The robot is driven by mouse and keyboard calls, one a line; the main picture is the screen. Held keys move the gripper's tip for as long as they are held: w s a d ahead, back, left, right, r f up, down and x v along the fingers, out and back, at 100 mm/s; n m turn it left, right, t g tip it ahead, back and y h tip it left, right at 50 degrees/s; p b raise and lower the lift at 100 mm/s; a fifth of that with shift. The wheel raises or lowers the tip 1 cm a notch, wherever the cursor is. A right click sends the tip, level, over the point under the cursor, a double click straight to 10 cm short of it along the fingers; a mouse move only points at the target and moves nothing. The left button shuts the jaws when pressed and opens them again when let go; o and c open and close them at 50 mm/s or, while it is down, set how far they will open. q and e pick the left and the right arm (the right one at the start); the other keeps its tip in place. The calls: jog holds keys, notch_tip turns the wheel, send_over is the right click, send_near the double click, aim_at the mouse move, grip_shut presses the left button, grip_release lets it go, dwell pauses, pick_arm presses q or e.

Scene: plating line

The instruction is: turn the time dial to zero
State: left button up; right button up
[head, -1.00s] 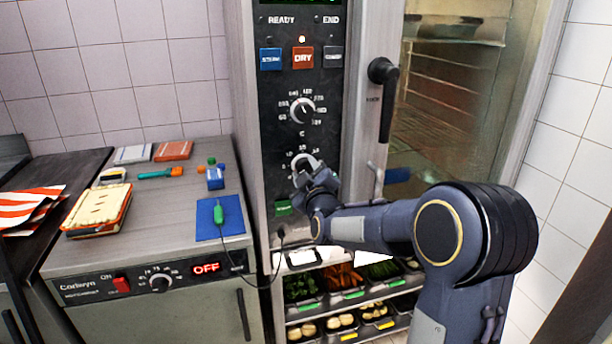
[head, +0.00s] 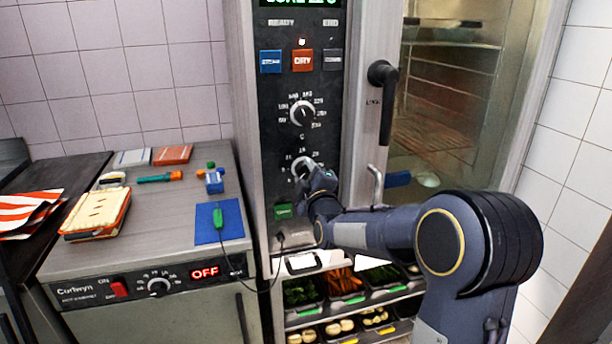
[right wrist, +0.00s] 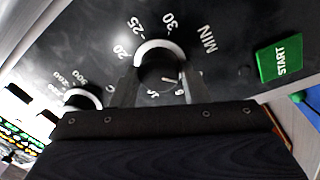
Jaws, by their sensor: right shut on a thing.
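The time dial (head: 302,163) is the lower round knob on the oven's black panel, with a pale ring and numbers around it. It also shows in the right wrist view (right wrist: 158,62), by the word MIN, with a short white mark on its dark face. My right gripper (head: 314,178) is at this dial. In the right wrist view, its two fingers (right wrist: 158,84) stand on either side of the knob and are shut on it. The fingers and palm hide part of the scale, so I cannot tell the exact setting. My left gripper is out of view.
The temperature dial (head: 302,113) sits above, and the green START button (head: 283,211) below. The oven door handle (head: 382,100) is to the right. A counter (head: 150,215) with a blue mat stands left. Food trays (head: 345,285) are under the oven.

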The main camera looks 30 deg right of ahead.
jog(key=shift+r, duration=0.1)
jog(key=o, duration=0.9)
jog(key=shift+o, duration=0.3)
jog(key=v, duration=0.7)
jog(key=shift+s+b, duration=0.35)
jog(key=shift+s+a, duration=0.1)
